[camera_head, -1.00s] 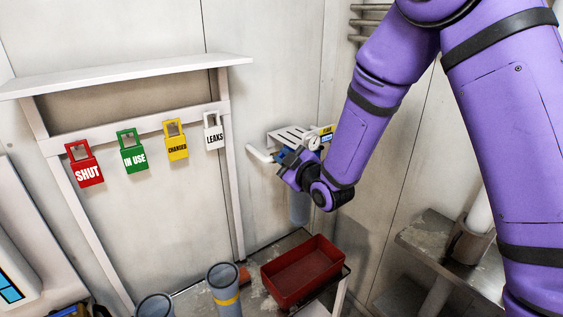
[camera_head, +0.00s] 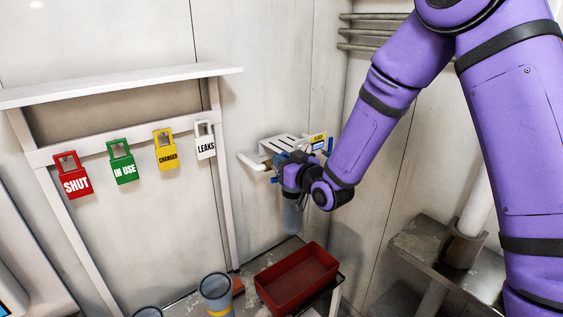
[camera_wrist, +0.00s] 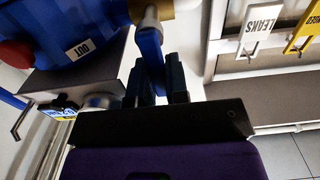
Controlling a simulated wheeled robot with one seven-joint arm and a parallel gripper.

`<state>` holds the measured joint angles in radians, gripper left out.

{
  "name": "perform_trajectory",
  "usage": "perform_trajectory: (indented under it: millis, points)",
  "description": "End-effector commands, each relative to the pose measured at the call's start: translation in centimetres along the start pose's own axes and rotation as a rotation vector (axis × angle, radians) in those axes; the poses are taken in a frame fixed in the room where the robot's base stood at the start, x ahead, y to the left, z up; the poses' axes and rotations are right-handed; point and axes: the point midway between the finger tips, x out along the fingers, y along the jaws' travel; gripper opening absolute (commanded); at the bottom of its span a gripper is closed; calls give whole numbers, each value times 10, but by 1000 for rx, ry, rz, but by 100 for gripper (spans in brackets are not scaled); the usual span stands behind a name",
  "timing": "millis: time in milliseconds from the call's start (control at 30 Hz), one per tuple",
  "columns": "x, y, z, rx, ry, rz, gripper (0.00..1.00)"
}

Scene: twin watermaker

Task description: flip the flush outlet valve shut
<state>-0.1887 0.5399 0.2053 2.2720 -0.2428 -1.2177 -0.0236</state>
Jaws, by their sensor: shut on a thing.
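In the wrist view, the blue lever (camera_wrist: 150,48) of the flush outlet valve stands between the two dark fingers of my gripper (camera_wrist: 158,78). The fingers are shut on it. The lever's upper end meets a grey stem, with a brass-coloured part (camera_wrist: 180,5) beside it. A blue housing (camera_wrist: 60,25) marked OUT is at the upper left. In the head view, my gripper (camera_head: 284,172) is at the wall unit (camera_head: 285,142), and my wrist hides most of the valve. A white pipe end (camera_head: 253,162) sticks out to the left.
A blue-grey filter bowl (camera_head: 292,217) hangs just below my wrist. A red bin (camera_head: 296,280) stands lower down. SHUT (camera_head: 73,182), IN USE (camera_head: 123,168), CHANGED (camera_head: 167,155) and LEAKS (camera_head: 205,146) tags hang on the left rail. A metal ledge (camera_head: 425,245) is at the right.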

Motion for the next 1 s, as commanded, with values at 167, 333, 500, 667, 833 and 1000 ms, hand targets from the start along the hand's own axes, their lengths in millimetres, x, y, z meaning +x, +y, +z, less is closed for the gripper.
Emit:
perform_trajectory:
  millis: [167, 333, 500, 667, 833, 1000]
  points:
    - [0, 1, 1, 17, -2, 0, 0]
    - [0, 1, 1, 19, -2, 1, 0]
    - [0, 1, 1, 19, -2, 1, 0]
    - [0, 1, 1, 18, -2, 1, 40]
    - [0, 2, 0, 17, -1, 2, 40]
    - [0, 2, 0, 16, 1, 3, 40]
